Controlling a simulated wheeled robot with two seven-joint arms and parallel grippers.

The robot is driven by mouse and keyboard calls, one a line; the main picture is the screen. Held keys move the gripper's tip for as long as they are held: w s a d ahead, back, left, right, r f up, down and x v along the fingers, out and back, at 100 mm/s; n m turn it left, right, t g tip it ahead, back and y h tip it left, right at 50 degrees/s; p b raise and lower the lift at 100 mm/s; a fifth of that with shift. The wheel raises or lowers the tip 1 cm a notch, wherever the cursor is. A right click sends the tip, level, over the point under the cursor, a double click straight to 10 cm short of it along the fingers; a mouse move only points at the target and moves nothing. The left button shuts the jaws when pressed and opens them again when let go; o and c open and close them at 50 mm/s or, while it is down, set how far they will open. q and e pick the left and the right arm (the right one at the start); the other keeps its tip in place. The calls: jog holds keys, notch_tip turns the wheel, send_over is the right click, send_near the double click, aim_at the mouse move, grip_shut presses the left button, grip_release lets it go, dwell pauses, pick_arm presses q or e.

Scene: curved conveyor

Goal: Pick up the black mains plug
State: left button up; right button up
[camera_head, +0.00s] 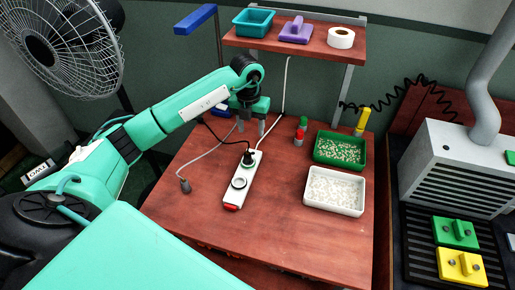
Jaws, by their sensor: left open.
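The black mains plug (247,158) sits in the far end of a white power strip (241,187) on the red-brown table. A dark cable runs from the plug up to the left. My left gripper (252,130) is open with its fingers pointing down. It appears beyond the plug and apart from it, with nothing between the fingers. Its height above the table is hard to tell. My right gripper is out of view.
A grey cable end (185,187) lies left of the strip. A green bin (341,163) and a white bin (360,202) stand on the right. A shelf (262,43) overhangs the back. The table's front is clear.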

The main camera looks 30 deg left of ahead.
pick_arm(q)
jog(key=p, duration=0.1)
send_over(247, 153)
jog(key=f, duration=0.6)
jog(key=shift+w+d+f, duration=0.2)
jog(key=shift+w+f, duration=0.15)
jog(key=f, duration=0.1)
jog(key=f+p, duration=0.1)
jog(key=shift+s+f, duration=0.25)
jog(key=shift+f, duration=0.05)
notch_tip(247, 153, down, 2)
jog(key=shift+s+f+p, duration=0.15)
jog(key=shift+f+p, duration=0.1)
jog(key=shift+p, duration=0.35)
jog(key=shift+f, duration=0.6)
jog(key=shift+a, duration=0.1)
jog(key=c, duration=0.9)
grip_shut()
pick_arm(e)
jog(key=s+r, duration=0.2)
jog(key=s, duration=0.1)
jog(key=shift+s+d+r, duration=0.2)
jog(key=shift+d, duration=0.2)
